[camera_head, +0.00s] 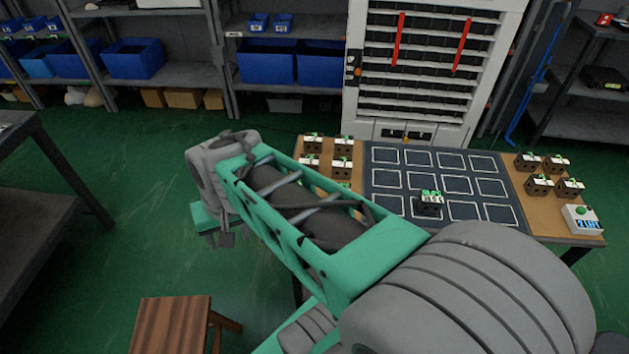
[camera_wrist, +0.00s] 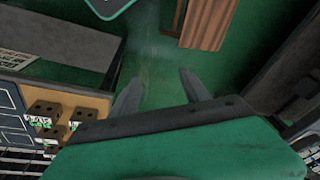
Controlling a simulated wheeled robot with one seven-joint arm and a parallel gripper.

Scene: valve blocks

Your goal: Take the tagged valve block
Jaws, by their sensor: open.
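Several dark valve blocks with green and white tops stand on the wooden left end of the table, such as this block (camera_head: 312,143). Several more, such as this block (camera_head: 527,162), stand on the right end. A single valve block (camera_head: 430,203) stands on the dark mat (camera_head: 394,206), in the front row of outlined squares. I cannot tell which block carries the tag. In the wrist view a few blocks (camera_wrist: 45,110) show at the left edge. My gripper (camera_wrist: 160,80) is open and empty over the green floor, left of the table in the head view.
A white box with a green button and blue display (camera_head: 582,219) sits at the table's right front corner. A wooden stool (camera_head: 172,322) stands front left, and a grey bench (camera_head: 35,200) at far left. A tall white cabinet (camera_head: 352,100) stands behind the table. Most mat squares are empty.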

